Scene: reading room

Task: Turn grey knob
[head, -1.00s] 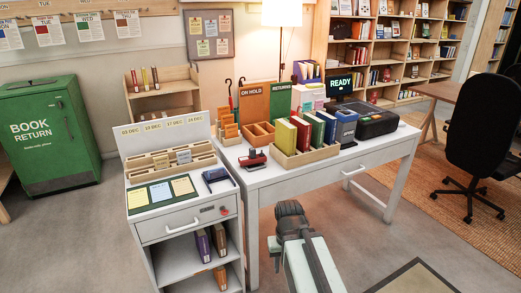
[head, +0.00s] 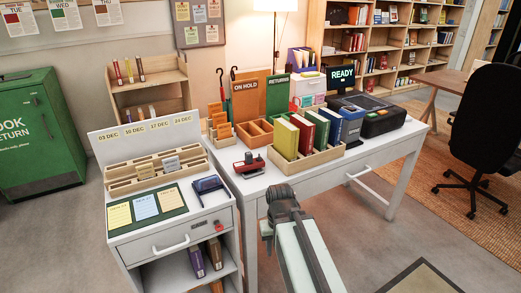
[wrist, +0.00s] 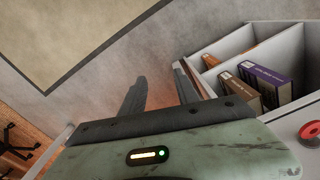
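A small round red knob (head: 219,226) sits on the right part of the white cabinet's drawer front (head: 175,240). It also shows in the wrist view (wrist: 313,131) at the right edge. I cannot make out a clearly grey knob in either view. My gripper (wrist: 160,75) has its two fingers apart with nothing between them. In the head view my gripper (head: 282,196) is in front of the desk, to the right of the cabinet and apart from the knob. Its fingers are not clear there.
The cabinet's open shelf holds several books (wrist: 262,82). The white desk (head: 262,183) stands right behind my gripper, with a red stamp-like object (head: 249,164) and a book crate (head: 307,163) on it. A green book return bin (head: 38,135) is at left.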

